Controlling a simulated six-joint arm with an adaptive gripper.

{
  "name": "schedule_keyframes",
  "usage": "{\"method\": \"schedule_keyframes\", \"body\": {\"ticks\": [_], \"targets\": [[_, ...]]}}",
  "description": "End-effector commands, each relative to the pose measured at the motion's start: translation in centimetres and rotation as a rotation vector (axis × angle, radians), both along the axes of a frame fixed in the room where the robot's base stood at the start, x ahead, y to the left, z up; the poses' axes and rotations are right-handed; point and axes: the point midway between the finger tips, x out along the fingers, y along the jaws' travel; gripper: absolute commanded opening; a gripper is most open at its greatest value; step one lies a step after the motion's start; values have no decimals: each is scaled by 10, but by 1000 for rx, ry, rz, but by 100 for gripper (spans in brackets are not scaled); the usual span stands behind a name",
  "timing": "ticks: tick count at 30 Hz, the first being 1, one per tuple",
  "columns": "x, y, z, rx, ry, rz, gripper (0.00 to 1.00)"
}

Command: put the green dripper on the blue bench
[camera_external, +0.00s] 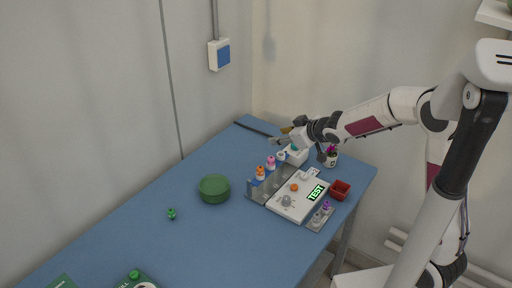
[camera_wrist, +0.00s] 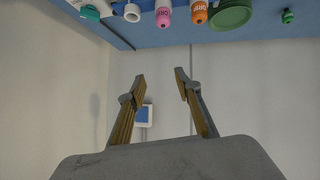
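A small green dripper-like piece (camera_external: 172,214) lies on the open part of the blue bench (camera_external: 140,238), left of the green round bowl; it also shows at the top right of the wrist view (camera_wrist: 288,16). My gripper (camera_wrist: 160,75) is open and empty, pointing toward the wall. In the external view my gripper (camera_external: 283,134) is above the far end of the bench, near the white cup (camera_external: 297,155).
A rack (camera_external: 270,183) holds orange, pink and white drippers. Beside it are a white TEST device (camera_external: 299,199), a red pot (camera_external: 340,190) and a green bowl (camera_external: 214,189). Green packets (camera_external: 134,281) lie at the near edge. The bench's left middle is mostly clear.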

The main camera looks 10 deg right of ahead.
Motion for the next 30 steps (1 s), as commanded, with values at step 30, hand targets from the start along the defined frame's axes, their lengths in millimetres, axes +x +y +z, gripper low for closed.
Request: {"method": "schedule_keyframes", "body": {"ticks": [30], "targets": [[-178,-245,61,-49,286,-554,34]]}}
